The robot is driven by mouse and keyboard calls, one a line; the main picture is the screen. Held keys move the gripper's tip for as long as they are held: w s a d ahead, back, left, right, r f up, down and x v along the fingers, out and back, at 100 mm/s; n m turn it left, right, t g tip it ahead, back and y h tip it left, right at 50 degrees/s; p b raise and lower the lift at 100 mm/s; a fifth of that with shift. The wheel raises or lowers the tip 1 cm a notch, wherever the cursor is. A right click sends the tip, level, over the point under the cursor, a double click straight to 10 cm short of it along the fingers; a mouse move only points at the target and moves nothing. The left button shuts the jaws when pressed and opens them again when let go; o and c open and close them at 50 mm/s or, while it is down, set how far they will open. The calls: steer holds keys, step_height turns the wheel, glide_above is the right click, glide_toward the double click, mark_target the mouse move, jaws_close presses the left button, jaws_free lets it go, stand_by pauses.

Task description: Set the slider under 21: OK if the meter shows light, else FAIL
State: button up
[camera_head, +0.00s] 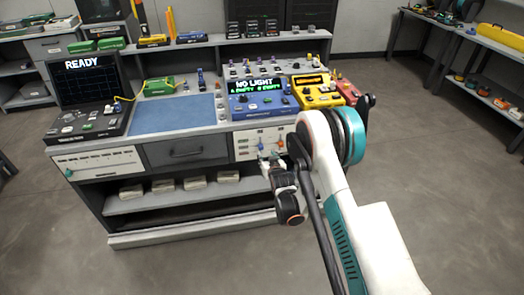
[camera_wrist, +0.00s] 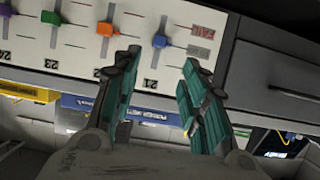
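The blue slider knob (camera_wrist: 160,41) sits on the white slider panel (camera_wrist: 125,50), in line with the label 21 (camera_wrist: 151,83). The wrist view shows the panel roughly upside down. The knob is about level with a grey label (camera_wrist: 200,51), too blurred to read; a red FAIL label (camera_wrist: 203,31) is beside it. My gripper (camera_wrist: 160,64) is open and empty. Its teal fingers are spread to either side of the knob's line, with no contact visible. The meter (camera_head: 262,101) reads NO LIGHT, with A EMPTY and B EMPTY. In the head view my gripper (camera_head: 271,166) is before the panel.
Orange (camera_wrist: 106,28), green (camera_wrist: 51,17) and purple (camera_wrist: 6,11) knobs stand in neighbouring columns. A drawer (camera_head: 186,151) is left of the panel. The splicer screen (camera_head: 85,75) reads READY. A yellow device (camera_head: 317,92) is right of the meter. Floor space at right is open.

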mark_target(261, 148)
steer(key=b+x, duration=0.3)
steer(key=x, duration=0.9)
steer(key=shift+f+b, duration=0.1)
steer(key=shift+b, duration=0.25)
jaws_close()
